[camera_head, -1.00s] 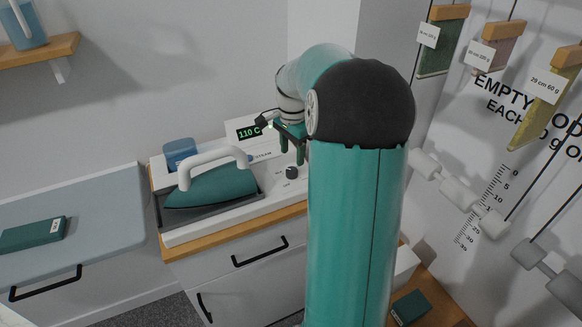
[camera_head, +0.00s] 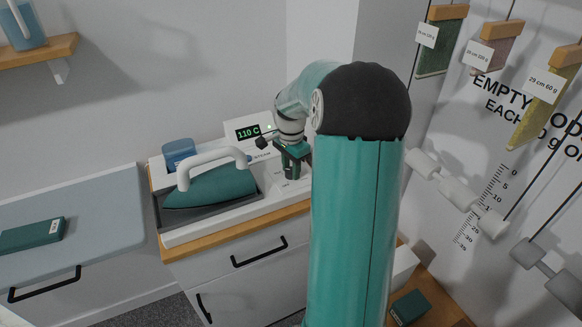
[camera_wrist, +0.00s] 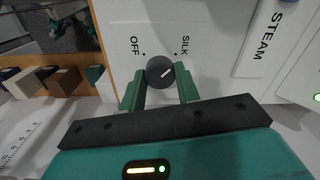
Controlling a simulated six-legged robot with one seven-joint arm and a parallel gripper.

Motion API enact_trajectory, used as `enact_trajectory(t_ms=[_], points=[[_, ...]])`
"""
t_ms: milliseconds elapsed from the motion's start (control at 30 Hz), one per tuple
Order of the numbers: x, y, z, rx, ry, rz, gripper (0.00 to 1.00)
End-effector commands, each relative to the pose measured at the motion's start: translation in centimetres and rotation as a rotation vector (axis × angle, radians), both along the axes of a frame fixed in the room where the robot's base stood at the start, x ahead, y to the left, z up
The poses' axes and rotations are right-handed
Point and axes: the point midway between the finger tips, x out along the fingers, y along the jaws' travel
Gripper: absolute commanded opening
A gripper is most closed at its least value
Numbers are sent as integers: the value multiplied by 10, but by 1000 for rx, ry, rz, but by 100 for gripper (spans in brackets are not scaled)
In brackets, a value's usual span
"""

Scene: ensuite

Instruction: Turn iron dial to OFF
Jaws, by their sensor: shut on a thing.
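The iron dial (camera_wrist: 159,71) is a dark round knob with a white pointer line, in the wrist view. "OFF" (camera_wrist: 134,46) and "SILK" (camera_wrist: 185,46) are printed beside it; the pointer slants toward the SILK side. My gripper (camera_wrist: 160,88) has its two green fingers on either side of the knob, shut on it. In the head view my gripper (camera_head: 292,172) is low over the iron station's panel and hides the dial. The teal iron (camera_head: 212,187) with a white handle rests in its tray to the left. A display (camera_head: 248,132) reads 110 C.
A panel marked STEAM (camera_wrist: 271,37) lies right of the dial in the wrist view. A blue container (camera_head: 180,152) stands behind the iron. A pale blue board (camera_head: 100,215) with a teal box is at the left. Hanging weights and rods are at the right.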

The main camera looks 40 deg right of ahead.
Motion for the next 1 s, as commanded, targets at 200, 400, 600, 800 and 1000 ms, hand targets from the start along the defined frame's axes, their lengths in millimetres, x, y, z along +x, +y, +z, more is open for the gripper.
enact_trajectory(t_ms=[200, 400, 600, 800, 1000], points=[[0, 0, 0, 0, 0, 18, 9], [1, 0, 1, -1, 0, 93, 9], [1, 1, 1, -1, -1, 230, 9], [1, 1, 1, -1, -1, 414, 9], [1, 0, 1, -1, -1, 603, 9]])
